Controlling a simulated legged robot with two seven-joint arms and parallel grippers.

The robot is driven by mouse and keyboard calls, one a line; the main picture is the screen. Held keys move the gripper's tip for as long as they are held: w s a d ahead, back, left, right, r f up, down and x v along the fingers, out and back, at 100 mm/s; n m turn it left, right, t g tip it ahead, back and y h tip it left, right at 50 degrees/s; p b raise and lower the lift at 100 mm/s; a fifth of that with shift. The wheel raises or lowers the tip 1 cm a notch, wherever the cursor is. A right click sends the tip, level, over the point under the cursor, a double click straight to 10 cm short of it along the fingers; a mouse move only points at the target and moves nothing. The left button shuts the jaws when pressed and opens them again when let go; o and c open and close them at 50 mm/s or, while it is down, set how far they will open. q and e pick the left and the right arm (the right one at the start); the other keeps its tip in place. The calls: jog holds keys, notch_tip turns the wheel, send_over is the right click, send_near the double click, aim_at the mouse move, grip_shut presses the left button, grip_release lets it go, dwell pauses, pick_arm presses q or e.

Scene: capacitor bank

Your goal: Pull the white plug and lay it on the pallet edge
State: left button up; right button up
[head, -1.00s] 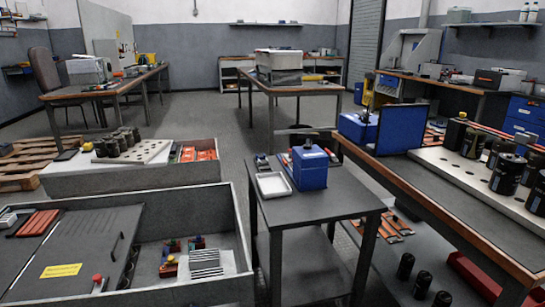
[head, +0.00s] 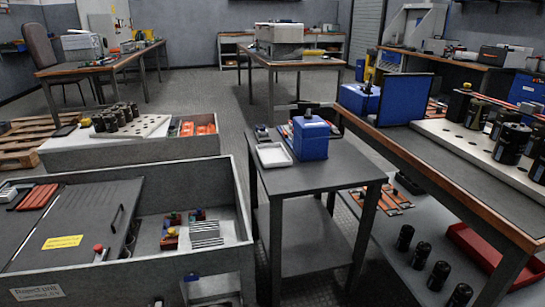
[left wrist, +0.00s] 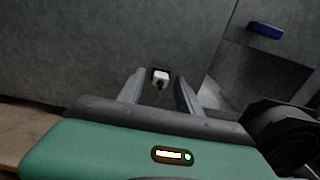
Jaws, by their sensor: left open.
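A small white plug (left wrist: 161,77) shows in the left wrist view, set against a dark square on a grey surface. A small dark part shows at its lower side. My left gripper (left wrist: 159,90) is open, with one finger on each side of the plug in the picture. A gap shows between the plug and each finger, and I cannot tell how far the plug is beyond the fingertips. A wooden pallet (head: 18,152) is at the left of the head view. Neither gripper shows in the head view, and I cannot make out the white plug there.
A large grey reject bin (head: 130,272) fills the near left. A grey table (head: 335,172) with a blue box (head: 310,140) stands in the middle. A long workbench (head: 430,165) is at the right. A blue piece (left wrist: 266,30) and brown wood (left wrist: 18,142) show in the left wrist view.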

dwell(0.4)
pick_arm(q)
jog(key=shift+b, duration=0.3)
dwell(0.5)
jog(key=shift+c, duration=0.3)
grip_shut()
jog(key=shift+s, duration=0.2)
dwell(1.2)
